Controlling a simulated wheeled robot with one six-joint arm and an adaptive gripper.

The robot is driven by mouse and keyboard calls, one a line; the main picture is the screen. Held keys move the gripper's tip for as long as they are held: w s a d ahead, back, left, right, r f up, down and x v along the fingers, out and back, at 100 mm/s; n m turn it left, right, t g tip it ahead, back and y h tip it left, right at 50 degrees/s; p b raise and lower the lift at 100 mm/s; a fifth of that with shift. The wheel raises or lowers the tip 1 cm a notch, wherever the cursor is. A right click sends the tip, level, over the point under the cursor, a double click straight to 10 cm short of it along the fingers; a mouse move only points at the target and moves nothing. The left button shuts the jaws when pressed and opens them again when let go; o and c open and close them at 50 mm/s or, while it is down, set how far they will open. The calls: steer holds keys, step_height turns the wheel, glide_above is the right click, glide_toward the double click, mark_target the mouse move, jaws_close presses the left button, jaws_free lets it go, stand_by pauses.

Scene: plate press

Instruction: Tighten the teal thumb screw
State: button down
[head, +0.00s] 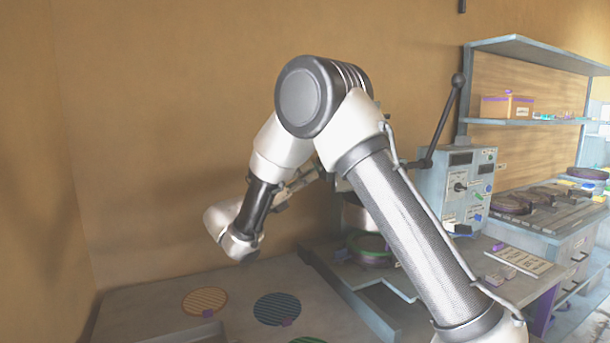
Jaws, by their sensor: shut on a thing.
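My gripper (302,180) shows only in part, to the right of my wrist and behind my arm. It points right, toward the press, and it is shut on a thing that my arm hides. I cannot make out the teal thumb screw; that part of the press is behind my arm. The press (362,213) shows as a metal drum above a dark round plate with a green and purple edge (370,244). A long black lever with a ball end (444,120) rises to the right of my arm.
A grey control box with knobs (458,205) stands right of my arm. A shelf unit (540,118) with a cardboard box (507,107) is behind it. A low grey table (150,315) in front carries several round discs, one orange (204,301). The wall side at left is clear.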

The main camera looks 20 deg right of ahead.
steer(key=shift+f, duration=0.1)
steer(key=c, duration=1.5)
jaws_free()
steer(key=shift+c, duration=0.2)
step_height(320, 180, up, 10)
